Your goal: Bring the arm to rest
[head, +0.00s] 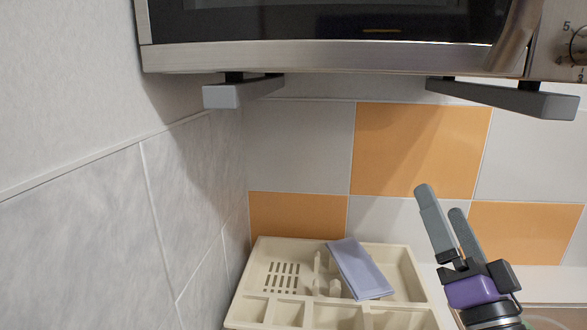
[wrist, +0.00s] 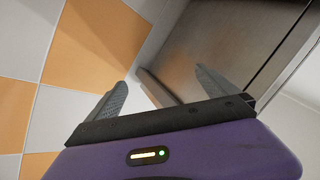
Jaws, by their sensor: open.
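My gripper (head: 440,205) is at the right of the head view, with its two grey fingers pointing up and a purple body below them. The fingers stand apart with nothing between them. In the wrist view my gripper (wrist: 160,88) also shows open and empty, with tiles and the underside of the oven beyond it. The gripper is in the air, right of the tray and below the oven.
A microwave oven (head: 330,57) hangs above on grey brackets (head: 530,100). A cream compartment tray (head: 262,310) stands in the corner below, with a blue-grey cloth-like item (head: 358,268) lying across it. Orange and white tiles (head: 420,150) cover the back wall.

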